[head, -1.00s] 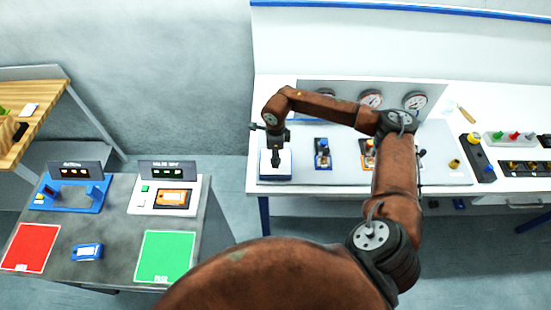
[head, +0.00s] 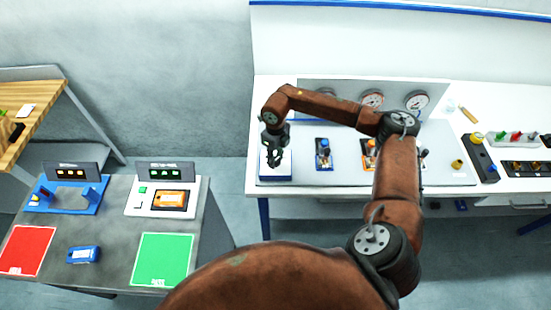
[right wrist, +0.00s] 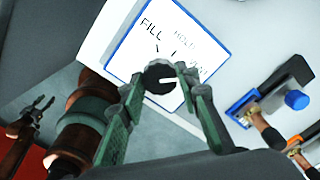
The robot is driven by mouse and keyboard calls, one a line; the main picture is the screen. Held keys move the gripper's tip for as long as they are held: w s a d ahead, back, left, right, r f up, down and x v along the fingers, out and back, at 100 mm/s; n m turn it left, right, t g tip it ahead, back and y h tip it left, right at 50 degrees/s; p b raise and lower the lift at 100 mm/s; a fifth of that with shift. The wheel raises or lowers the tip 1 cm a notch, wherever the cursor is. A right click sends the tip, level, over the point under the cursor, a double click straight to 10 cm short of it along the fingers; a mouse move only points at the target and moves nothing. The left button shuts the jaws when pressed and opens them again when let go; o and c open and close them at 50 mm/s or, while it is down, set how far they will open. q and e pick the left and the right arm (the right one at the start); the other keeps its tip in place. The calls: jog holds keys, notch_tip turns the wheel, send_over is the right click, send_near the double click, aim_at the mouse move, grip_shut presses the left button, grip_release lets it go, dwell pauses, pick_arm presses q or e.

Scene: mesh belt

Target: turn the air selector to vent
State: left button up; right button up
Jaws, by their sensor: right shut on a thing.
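The air selector (right wrist: 158,76) is a dark round knob with a white pointer mark on a white, blue-edged plate (right wrist: 126,52). The plate reads FILL, HOLD and a partly hidden third label at the right. The pointer lies toward the right, on the side of that third label. My right gripper (right wrist: 158,80) is shut on the knob, one green finger on each side. In the head view the right gripper (head: 274,158) is over the plate at the bench's left end. My left gripper (right wrist: 42,104) shows small at the left of the wrist view, its fingers apart and empty.
A blue-based valve (head: 323,155) and an orange-based one (head: 369,155) stand right of the plate. Gauges (head: 372,99) are on the panel behind. A separate grey table (head: 115,225) with red and green mats is at the left, across a floor gap.

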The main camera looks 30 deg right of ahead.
dwell(0.4)
jog(key=o, duration=1.1)
jog(key=shift+o, duration=0.2)
jog(key=shift+r, duration=0.1)
notch_tip(320, 180, up, 12)
jog(key=shift+a, duration=0.1)
